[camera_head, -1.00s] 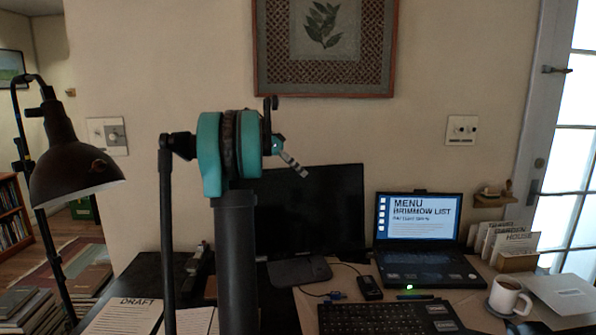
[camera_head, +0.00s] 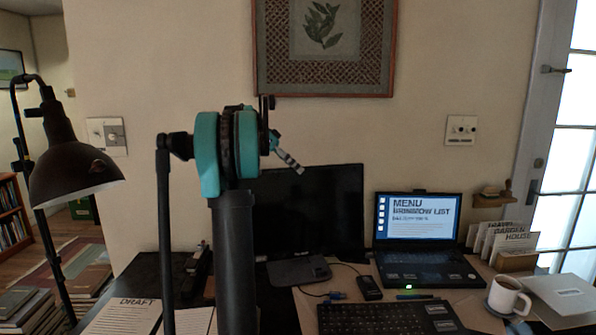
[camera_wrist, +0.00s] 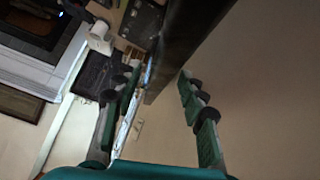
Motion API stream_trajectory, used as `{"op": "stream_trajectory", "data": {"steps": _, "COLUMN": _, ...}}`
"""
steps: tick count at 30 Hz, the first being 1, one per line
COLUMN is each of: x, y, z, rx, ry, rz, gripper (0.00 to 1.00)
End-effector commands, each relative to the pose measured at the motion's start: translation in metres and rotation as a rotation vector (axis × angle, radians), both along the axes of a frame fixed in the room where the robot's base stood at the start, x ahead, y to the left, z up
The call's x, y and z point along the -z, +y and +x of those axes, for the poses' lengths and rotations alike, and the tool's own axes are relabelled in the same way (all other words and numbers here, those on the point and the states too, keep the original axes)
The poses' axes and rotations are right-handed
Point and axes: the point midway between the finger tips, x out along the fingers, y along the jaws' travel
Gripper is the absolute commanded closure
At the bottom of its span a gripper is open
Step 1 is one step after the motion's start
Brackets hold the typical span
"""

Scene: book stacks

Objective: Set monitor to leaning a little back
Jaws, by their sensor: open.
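The black monitor (camera_head: 320,215) stands on its stand (camera_head: 298,270) at the back of the desk, its screen dark. My arm covers its left part. In the head view one striped finger of my gripper (camera_head: 289,160) shows just above the monitor's top edge; the rest is hidden behind my arm. In the wrist view my gripper (camera_wrist: 158,78) is open. The monitor shows there as a dark slab (camera_wrist: 188,40), nearly edge-on, running between the two fingers' directions. I cannot tell whether either finger touches it.
An open laptop (camera_head: 418,225) stands right of the monitor, with a keyboard (camera_head: 385,317) in front. A mug (camera_head: 506,297) and card holder (camera_head: 515,262) are further right. A black lamp (camera_head: 75,165) stands left. The wall (camera_head: 420,130) is behind the monitor.

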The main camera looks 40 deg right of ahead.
Motion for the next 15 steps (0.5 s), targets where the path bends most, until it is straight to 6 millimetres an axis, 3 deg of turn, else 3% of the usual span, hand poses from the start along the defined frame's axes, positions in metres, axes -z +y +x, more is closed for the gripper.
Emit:
{"op": "stream_trajectory", "data": {"steps": 9, "x": -0.045, "y": 0.037, "z": 0.03, "rx": -0.003, "ry": 0.001, "rz": 0.001, "gripper": 0.59}}
{"op": "stream_trajectory", "data": {"steps": 15, "x": -0.063, "y": 0.052, "z": 0.042, "rx": -0.001, "ry": 0.001, "rz": 0.001, "gripper": 0.59}}
